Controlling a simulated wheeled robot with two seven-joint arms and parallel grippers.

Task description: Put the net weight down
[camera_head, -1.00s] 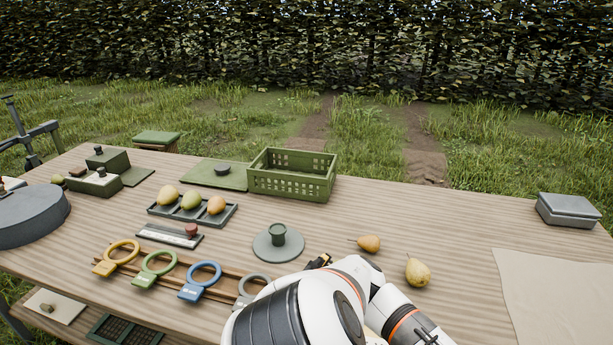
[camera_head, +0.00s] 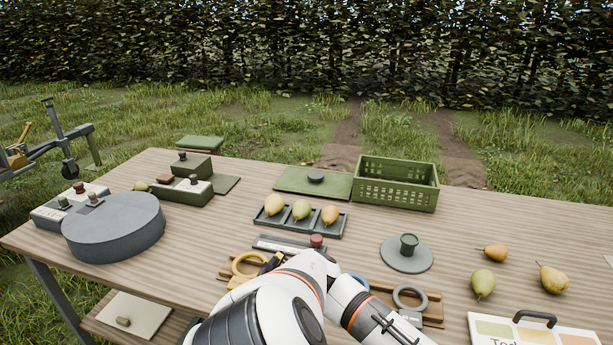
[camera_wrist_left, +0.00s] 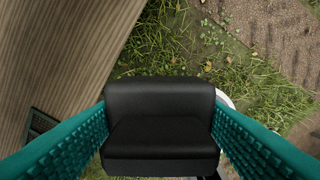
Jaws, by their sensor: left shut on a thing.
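In the left wrist view my left gripper (camera_wrist_left: 160,135) has its two teal ribbed fingers on either side of a black, padded-looking block (camera_wrist_left: 160,130), which I take for the net weight. The fingers are shut on it. The block hangs over grass, beside the table edge rather than above the tabletop. The head view shows only links of my arm, bent over the front of the table; the gripper and the block are out of that frame. My right gripper shows in neither view.
On the table (camera_head: 200,255) stand a grey round drum (camera_head: 113,227), a pear tray (camera_head: 300,222), a green crate (camera_head: 395,183), a grey disc with knob (camera_head: 406,258), loose pears (camera_head: 483,283) and a handled card (camera_head: 535,330). My arm partly covers the ring rack (camera_head: 432,310). Clear wood lies left of the tray.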

